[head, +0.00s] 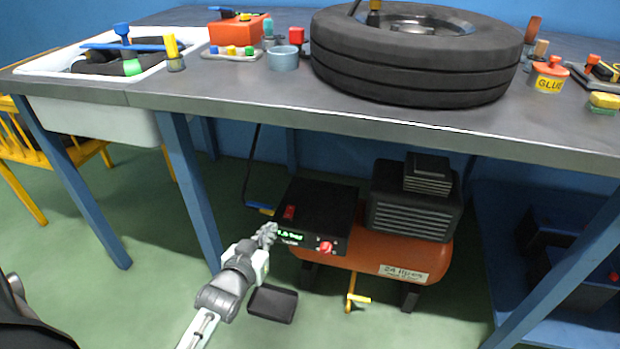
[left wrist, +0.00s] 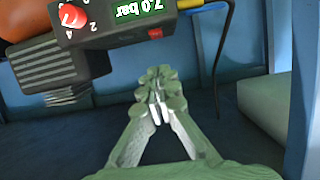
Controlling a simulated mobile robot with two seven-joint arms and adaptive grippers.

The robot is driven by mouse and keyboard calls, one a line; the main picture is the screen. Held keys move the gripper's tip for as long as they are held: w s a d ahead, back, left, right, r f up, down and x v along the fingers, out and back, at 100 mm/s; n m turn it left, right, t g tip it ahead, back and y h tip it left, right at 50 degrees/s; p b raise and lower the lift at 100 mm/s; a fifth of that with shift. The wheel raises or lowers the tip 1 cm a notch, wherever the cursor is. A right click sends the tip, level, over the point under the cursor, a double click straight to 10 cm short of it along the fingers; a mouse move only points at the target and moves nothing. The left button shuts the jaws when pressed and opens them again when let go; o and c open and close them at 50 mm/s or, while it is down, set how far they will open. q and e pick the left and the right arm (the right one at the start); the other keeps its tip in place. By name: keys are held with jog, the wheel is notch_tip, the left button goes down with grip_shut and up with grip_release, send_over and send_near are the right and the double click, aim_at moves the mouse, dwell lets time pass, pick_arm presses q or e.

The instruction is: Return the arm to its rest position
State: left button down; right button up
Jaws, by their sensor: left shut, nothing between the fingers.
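My left gripper (head: 267,234) is low in front of the workbench, at the left front of a black control box with a green display. In the left wrist view my left gripper (left wrist: 158,98) has its fingers together, with nothing between them. The control box (head: 315,215) sits on an orange compressor tank (head: 375,252) under the bench; in the left wrist view the box (left wrist: 120,22) shows upside down, reading 7.0 bar. In the head view the fingertips overlap the box's edge; I cannot tell whether they touch it. My right gripper is not in view.
The grey workbench (head: 300,112) spans above, with a tyre (head: 415,60) and a white sink (head: 190,42). Blue bench legs (head: 188,190) stand left and right. A black pedal (head: 272,304) and a yellow handle (head: 352,292) are near the floor. Green floor at front left is clear.

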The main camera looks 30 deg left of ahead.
pick_arm(q)
jog(key=s+d+f+m+g+p, duration=0.1)
jog(key=s+d+f+g, duration=0.1)
jog(key=s, duration=0.4)
jog(key=s+d+f+m+g+h+p, duration=0.1)
jog(key=s+d+f+g+p, duration=0.1)
jog(key=s+d+f+g, duration=0.1)
jog(key=s+d+f+m+g+p, duration=0.1)
jog(key=s+d+f+m+g, duration=0.1)
jog(key=s+g, duration=0.4)
jog(key=s+d+f, duration=0.1)
jog(key=s+f, duration=0.1)
jog(key=s, duration=0.1)
jog(key=shift+f+h, duration=0.2)
jog(key=shift+h, duration=0.2)
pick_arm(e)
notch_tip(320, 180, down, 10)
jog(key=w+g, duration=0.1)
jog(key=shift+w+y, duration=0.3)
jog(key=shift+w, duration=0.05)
